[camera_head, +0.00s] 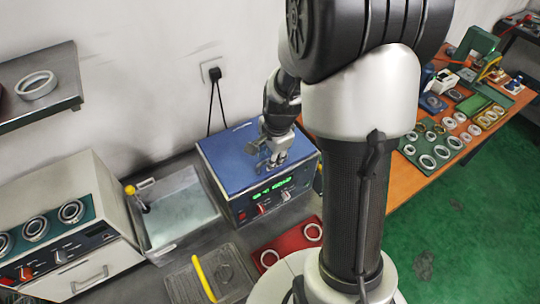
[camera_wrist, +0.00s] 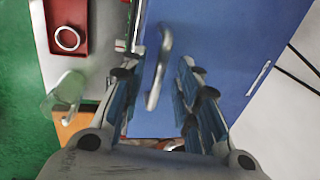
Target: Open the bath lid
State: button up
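The bath (camera_head: 258,212) is a box with a green lit display on its front. Its flat blue lid (camera_head: 225,150) lies shut on top. In the wrist view the blue lid (camera_wrist: 220,40) fills the middle, with a metal bar handle (camera_wrist: 158,70) standing out from it. My gripper (camera_head: 270,165) is over the lid, pointing down. In the wrist view my gripper (camera_wrist: 162,68) is open, with one finger on each side of the handle. I cannot tell whether a finger touches it.
Left of the bath is an open tank (camera_head: 180,215) of clear liquid. In front lie a grey basket (camera_head: 232,270) with a yellow handle and a red tray (camera_head: 290,245) with rings. A wall shelf (camera_head: 62,85) is at upper left. An orange table (camera_head: 400,185) with many rings is at right.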

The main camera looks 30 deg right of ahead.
jog(key=shift+c, duration=0.2)
grip_shut()
dwell(0.6)
